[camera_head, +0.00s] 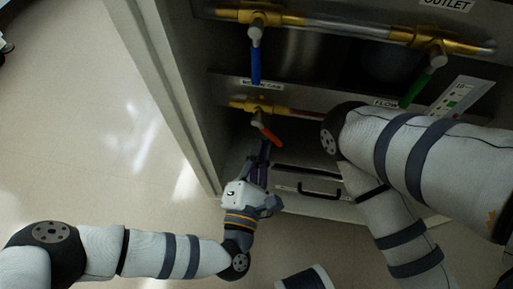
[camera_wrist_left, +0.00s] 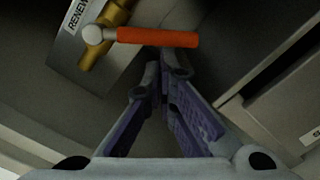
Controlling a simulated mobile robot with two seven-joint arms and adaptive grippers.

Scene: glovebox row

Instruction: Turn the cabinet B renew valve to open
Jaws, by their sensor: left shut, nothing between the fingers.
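The valve with the orange-red lever (camera_head: 268,134) sits on a brass pipe fitting (camera_head: 254,106) under a small label in the head view. In the left wrist view, the lever (camera_wrist_left: 158,38) lies crosswise from a round pivot, beside a label reading "RENEW" (camera_wrist_left: 75,14). My left gripper (camera_head: 265,147) is just below the lever, with its fingers pointing up at it. In the wrist view its fingertips (camera_wrist_left: 163,64) are together and empty, close under the lever. I cannot tell whether they touch it. My right gripper is out of view; its arm shows at the right.
A blue lever (camera_head: 255,65) and a green lever (camera_head: 415,90) hang from the upper brass pipe. A drawer with a black handle (camera_head: 318,190) is below right of the valve. The cabinet's side wall (camera_head: 165,90) stands at left, with clear floor beyond.

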